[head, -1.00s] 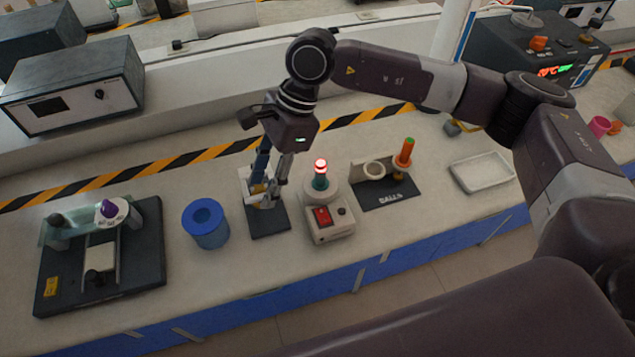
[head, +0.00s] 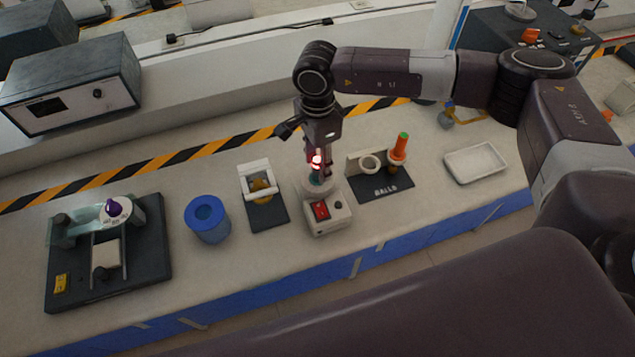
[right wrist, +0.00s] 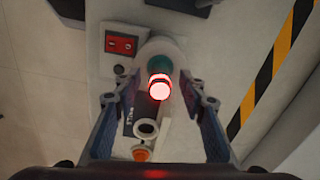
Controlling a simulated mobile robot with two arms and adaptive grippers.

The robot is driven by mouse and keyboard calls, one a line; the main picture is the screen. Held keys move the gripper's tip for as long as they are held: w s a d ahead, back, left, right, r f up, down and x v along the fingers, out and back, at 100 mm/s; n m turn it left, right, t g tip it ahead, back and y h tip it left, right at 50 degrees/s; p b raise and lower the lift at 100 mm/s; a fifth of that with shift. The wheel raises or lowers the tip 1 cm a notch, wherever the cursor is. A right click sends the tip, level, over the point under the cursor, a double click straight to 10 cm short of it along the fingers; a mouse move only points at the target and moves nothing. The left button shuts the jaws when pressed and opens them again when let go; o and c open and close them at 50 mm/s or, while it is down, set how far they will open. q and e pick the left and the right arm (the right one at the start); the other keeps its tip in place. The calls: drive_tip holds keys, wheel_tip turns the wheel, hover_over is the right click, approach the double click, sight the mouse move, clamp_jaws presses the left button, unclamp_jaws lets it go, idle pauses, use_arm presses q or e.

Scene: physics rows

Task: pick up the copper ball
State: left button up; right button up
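My right gripper (head: 319,168) points down over the white heater unit (head: 328,220). In the right wrist view (right wrist: 160,95) its fingers are open, one on each side of a glowing red tip (right wrist: 159,87) on a teal upright piece (right wrist: 159,63) standing in the heater. No contact shows. Any ball under the teal piece is hidden. On the BALLS stand (head: 386,189), an orange handle with a green tip (head: 399,147) stands over a brownish piece; the other ring (head: 370,163) is empty. I cannot tell which piece carries the copper ball. My left gripper is not in view.
Left of the heater are a white frame stand (head: 256,167) with a golden piece, a blue cylinder (head: 207,224) and a dark-based apparatus (head: 150,275). A white tray (head: 476,164) lies to the right. The heater has a red switch (head: 320,211).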

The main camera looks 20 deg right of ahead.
clamp_jaws()
idle(0.4)
drive_tip(key=shift+w+r+b, duration=0.1)
drive_tip(key=shift+r+b, duration=0.2)
drive_tip(key=shift+r, duration=0.2)
wheel_tip(320, 180, up, 21)
drive_tip(key=b, duration=0.3)
drive_tip(key=shift+b, duration=0.3)
